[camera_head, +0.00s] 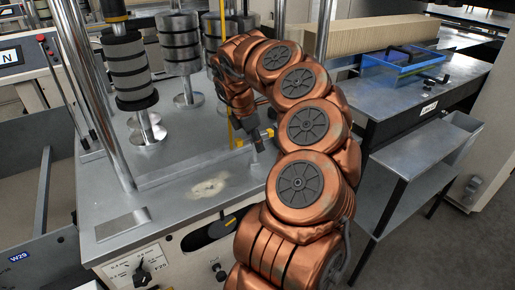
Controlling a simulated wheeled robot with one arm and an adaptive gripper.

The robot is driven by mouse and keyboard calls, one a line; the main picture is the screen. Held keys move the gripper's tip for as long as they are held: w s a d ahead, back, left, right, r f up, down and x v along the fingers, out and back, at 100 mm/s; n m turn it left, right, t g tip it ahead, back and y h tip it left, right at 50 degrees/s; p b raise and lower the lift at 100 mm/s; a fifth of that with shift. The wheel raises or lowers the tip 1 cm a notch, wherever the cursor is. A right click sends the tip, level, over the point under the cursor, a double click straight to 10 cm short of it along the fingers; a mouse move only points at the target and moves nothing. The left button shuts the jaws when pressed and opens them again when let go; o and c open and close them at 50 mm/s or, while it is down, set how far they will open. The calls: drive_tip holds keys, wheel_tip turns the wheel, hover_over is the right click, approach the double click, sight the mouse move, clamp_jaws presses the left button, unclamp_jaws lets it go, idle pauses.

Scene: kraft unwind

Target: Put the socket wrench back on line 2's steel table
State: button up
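My gripper (255,138) points down over the grey top of the unwind machine (180,180). Small yellow parts show at its end, and a short grey piece stands or hangs between them. I cannot tell whether that piece is part of the socket wrench or of the machine, nor whether the fingers are closed on it. No socket wrench can be made out for certain. A grey steel table (385,118) stands at the right, with a small white label (429,107) on its front edge; its text is too small to read.
A blue tray (405,72) with dark items and a long cardboard-coloured stack (375,35) lie on the steel table. A lower grey shelf (425,150) juts out in front. Chrome posts and dark-banded rollers (127,70) stand on the machine, close to my arm.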

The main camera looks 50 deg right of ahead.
drive_tip(key=shift+b+v, duration=0.9)
drive_tip(key=shift+v, duration=3.7)
